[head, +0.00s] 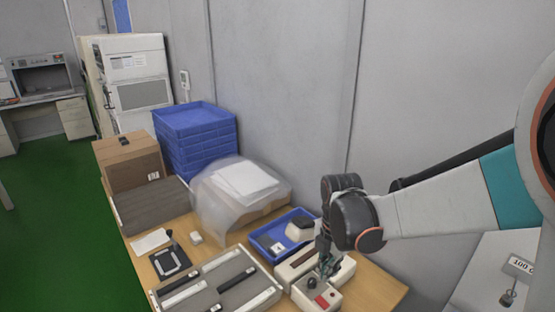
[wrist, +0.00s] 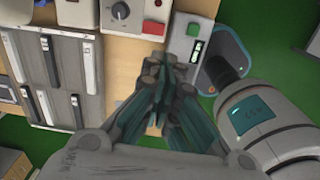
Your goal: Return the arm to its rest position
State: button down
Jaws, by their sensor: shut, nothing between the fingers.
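My gripper (head: 325,262) is shut and empty at the near right of the wooden table (head: 379,287). In the head view it hangs downward over a control box (head: 318,296) with a dark knob and a red button. In the wrist view the closed fingers (wrist: 166,80) show in the middle, just below the red button of the control box (wrist: 133,12). I cannot tell whether the fingertips touch anything. My arm reaches in from the right side of the head view.
A blue tray (head: 262,240) holds small parts behind the gripper. A grey rack with bars (head: 235,290) lies left of the control box. Stacked blue crates (head: 198,135), a cardboard box (head: 130,163) and a plastic-wrapped package (head: 222,207) fill the table's back. A grey wall stands close behind.

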jog(key=s+d+r+m+t+b, duration=0.1)
jog(key=s+r+m+t, duration=0.2)
jog(key=m, duration=0.9)
jog(key=s+d+r+m+t+b, duration=0.1)
jog(key=s+d+r+m+t, duration=0.1)
jog(key=s+r+m+t, duration=0.2)
jog(key=s+r+m, duration=0.3)
jog(key=s+m, duration=0.5)
jog(key=shift+d, duration=0.15)
jog(key=shift+w+r, duration=0.1)
jog(key=shift+w, duration=0.1)
jog(key=w+a+f+n+g+y+p, duration=0.1)
jog(key=w+f+n+g, duration=0.15)
jog(key=w+f, duration=0.4)
jog(key=w+a+f+n+g+y, duration=0.15)
jog(key=w+f+n, duration=0.25)
jog(key=w, duration=0.5)
jog(key=b+x, duration=0.1)
jog(key=x, duration=0.3)
jog(key=d+b+x, duration=0.1)
jog(key=b+x, duration=0.1)
jog(key=x, duration=0.3)
jog(key=b+x, duration=0.2)
jog(key=x, duration=0.2)
jog(key=shift+s+d+f, duration=0.2)
jog(key=shift+s+f, duration=0.15)
jog(key=shift+f, duration=0.2)
